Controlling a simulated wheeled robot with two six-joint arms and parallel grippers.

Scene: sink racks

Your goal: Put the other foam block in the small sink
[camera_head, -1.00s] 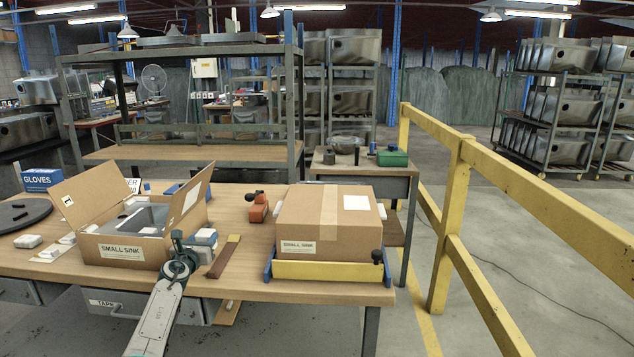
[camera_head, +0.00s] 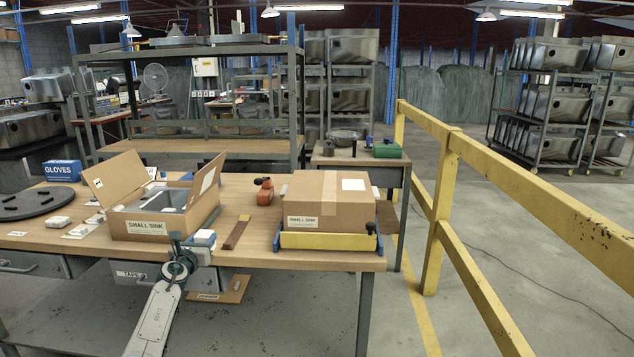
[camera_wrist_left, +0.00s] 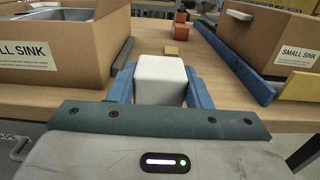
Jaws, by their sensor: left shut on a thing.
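My left gripper (camera_head: 201,244) is shut on a white foam block (camera_wrist_left: 160,78); the block sits between the blue fingers in the left wrist view. In the head view the gripper is at the table's front edge, in front of and right of the open cardboard box (camera_head: 140,230) labelled SMALL SINK. The grey sink (camera_head: 172,197) shows inside that box, its flaps raised; the sink's floor is hidden. The held block is outside the box. My right gripper is not in view.
A closed SMALL SINK box (camera_head: 352,208) stands right on a yellow and blue holder (camera_head: 328,241). A brown strip with a yellow end (camera_head: 236,233) and an orange tool (camera_head: 264,192) lie between the boxes. Small white pieces (camera_head: 61,221) and a dark disc (camera_head: 38,203) lie left.

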